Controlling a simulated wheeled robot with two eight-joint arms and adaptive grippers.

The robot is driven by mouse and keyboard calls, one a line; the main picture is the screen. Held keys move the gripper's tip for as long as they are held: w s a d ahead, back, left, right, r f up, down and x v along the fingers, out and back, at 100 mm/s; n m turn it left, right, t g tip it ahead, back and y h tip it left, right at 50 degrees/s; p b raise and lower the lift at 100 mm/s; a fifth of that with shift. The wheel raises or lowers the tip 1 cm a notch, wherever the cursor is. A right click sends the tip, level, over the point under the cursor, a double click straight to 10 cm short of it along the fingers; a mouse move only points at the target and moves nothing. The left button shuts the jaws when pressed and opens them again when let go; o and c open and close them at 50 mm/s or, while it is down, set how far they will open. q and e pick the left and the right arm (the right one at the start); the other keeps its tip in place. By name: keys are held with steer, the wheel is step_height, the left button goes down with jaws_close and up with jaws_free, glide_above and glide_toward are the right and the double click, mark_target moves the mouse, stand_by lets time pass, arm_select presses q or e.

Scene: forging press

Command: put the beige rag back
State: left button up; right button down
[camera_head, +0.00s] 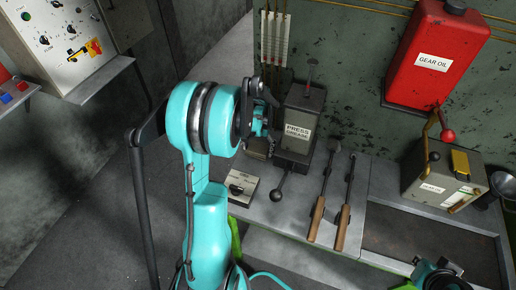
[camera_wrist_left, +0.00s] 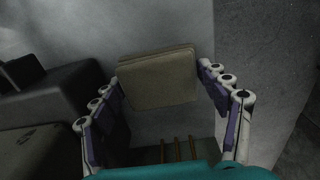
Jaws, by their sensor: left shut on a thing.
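The beige rag (camera_wrist_left: 158,80) shows in the left wrist view as a flat, folded pad between the fingers of my left gripper (camera_wrist_left: 161,72). The gripper is shut on it. In the head view my left gripper (camera_head: 264,112) is mostly hidden by its own wrist and is just left of the press grease box. The rag cannot be made out there. Part of my right arm's end, with the right gripper (camera_head: 440,274), shows at the bottom right edge; its fingers are too unclear to tell their state.
The press grease box (camera_head: 299,118) with levers stands on the grey bench, close to my left gripper. A small box (camera_head: 241,187) and two wooden-handled tools (camera_head: 318,218) lie nearby. A red gear oil can (camera_head: 436,58) hangs at right above a lever box (camera_head: 437,182). A control panel (camera_head: 65,42) is at upper left.

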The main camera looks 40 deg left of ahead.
mark_target(258, 148)
arm_select(q)
steer(key=shift+f, duration=0.1)
steer(key=o, duration=0.9)
steer(key=shift+f, duration=0.1)
steer(key=shift+r, duration=0.3)
step_height(258, 148, up, 12)
steer(key=p, duration=0.3)
steer(key=shift+f+p, duration=0.1)
steer(key=shift+p, duration=0.25)
